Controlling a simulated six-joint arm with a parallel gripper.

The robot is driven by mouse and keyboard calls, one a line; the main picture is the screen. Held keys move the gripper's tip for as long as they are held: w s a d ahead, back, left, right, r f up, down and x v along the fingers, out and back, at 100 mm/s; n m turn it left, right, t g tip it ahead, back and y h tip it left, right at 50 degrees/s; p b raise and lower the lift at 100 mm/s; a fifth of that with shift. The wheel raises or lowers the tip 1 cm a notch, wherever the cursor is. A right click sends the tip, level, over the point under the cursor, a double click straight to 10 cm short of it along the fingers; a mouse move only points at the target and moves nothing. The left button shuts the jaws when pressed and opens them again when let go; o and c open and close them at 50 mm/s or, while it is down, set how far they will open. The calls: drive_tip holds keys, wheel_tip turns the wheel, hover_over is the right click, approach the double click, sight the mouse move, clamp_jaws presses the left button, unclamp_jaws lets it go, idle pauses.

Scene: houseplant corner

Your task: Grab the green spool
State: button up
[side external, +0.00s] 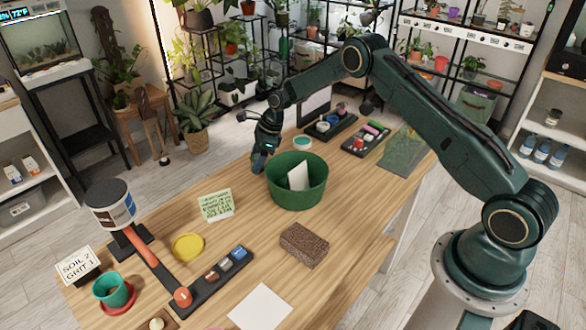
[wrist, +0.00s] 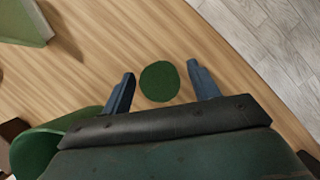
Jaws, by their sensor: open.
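The green spool (wrist: 159,82) shows in the wrist view as a round dark green top on the wooden table. My gripper (wrist: 160,86) is open, with one blue finger to the left of the spool and one to the right, and a gap on both sides. In the side external view my gripper (side external: 259,163) points down just left of a green tub, low over the table. I cannot make out the spool there; the fingers or the tub seem to hide it. I cannot tell the fingertips' exact height.
The green tub (side external: 296,190), with a white card (side external: 299,176) in it, stands close beside my gripper. A written sign (side external: 217,205) stands to the left. A brown block (side external: 304,245) and a yellow dish (side external: 188,246) lie nearer the front. The table's far edge is close.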

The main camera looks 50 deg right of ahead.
drive_tip(key=c, duration=1)
drive_tip(key=shift+o, duration=0.2)
drive_tip(key=shift+r, duration=0.15)
drive_tip(key=shift+r, duration=4.9)
